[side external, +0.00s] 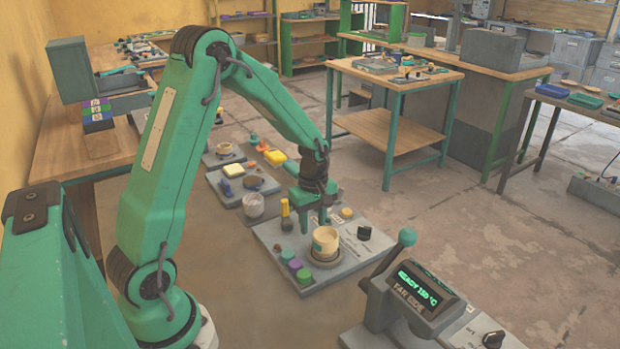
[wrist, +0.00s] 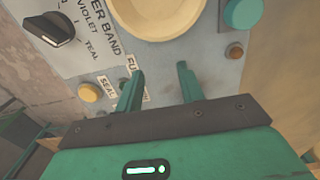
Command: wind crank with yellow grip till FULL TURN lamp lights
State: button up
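In the side external view, a yellow upright grip (side external: 285,209) stands on the grey panel (side external: 272,238), probably the crank's grip; I cannot make out its arm. My gripper (side external: 316,219) hangs over the panel, right of that grip and apart from it. In the wrist view, my gripper (wrist: 160,76) has its fingers spread with nothing between them. The yellow grip is not visible there. A label starting "FU" (wrist: 131,64) is partly hidden by the left finger. A brown round spot (wrist: 235,50) shows at right; I cannot tell whether it is a lamp.
A cream cup (side external: 326,240) sits in a round holder near my gripper. A console (side external: 415,292) with a lever stands front right. Other panels lie behind.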

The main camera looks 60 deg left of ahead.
jog(key=shift+r, duration=0.1)
notch_tip(320, 180, up, 8)
dwell(1.3)
dwell(0.3)
jog(key=s+d+r+m+t, duration=0.2)
jog(key=s+d+r+m, duration=0.4)
jog(key=s+m, duration=0.2)
jog(key=s+d+r+m+t, duration=0.3)
jog(key=s+d+r+m, duration=0.2)
jog(key=s+m, duration=0.4)
jog(key=shift+d+r+m+t, duration=0.3)
jog(key=shift+d+r+m, duration=0.15)
jog(key=shift+r, duration=0.25)
jog(key=shift+a, duration=0.1)
